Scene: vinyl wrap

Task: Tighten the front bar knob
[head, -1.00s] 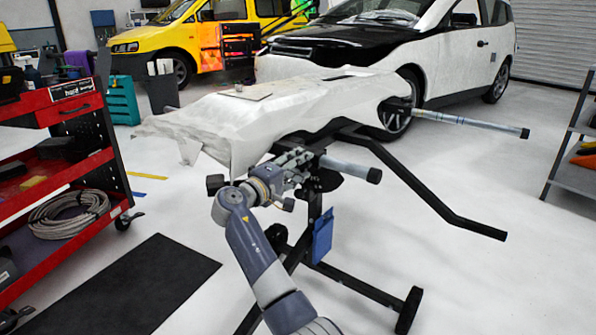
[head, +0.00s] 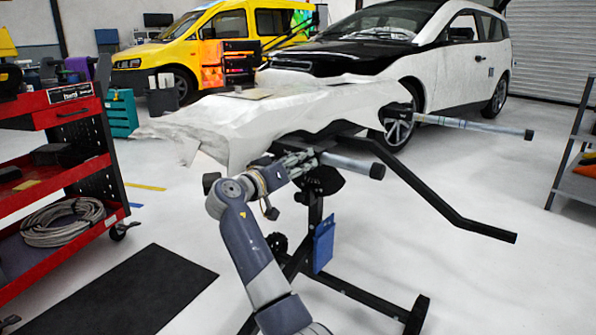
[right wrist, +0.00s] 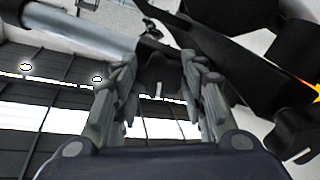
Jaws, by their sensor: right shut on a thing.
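The stand's front bar is a grey tube (head: 345,162) with a black end cap, below the near edge of the white-wrapped panel (head: 270,115). It crosses the upper left of the right wrist view (right wrist: 85,32). My right gripper (head: 306,160) is at the inner part of this bar, under the panel. In the right wrist view its two fingers (right wrist: 158,85) are shut on a dark knob (right wrist: 158,72) beneath the bar. The fingers hide most of the knob in the head view. My left gripper is not in view.
The black stand's curved arm (head: 440,205) reaches right, and a blue cloth (head: 323,243) hangs from its post. A red tool cart (head: 75,180) stands left, a black mat (head: 150,290) lies on the floor. Cars stand behind.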

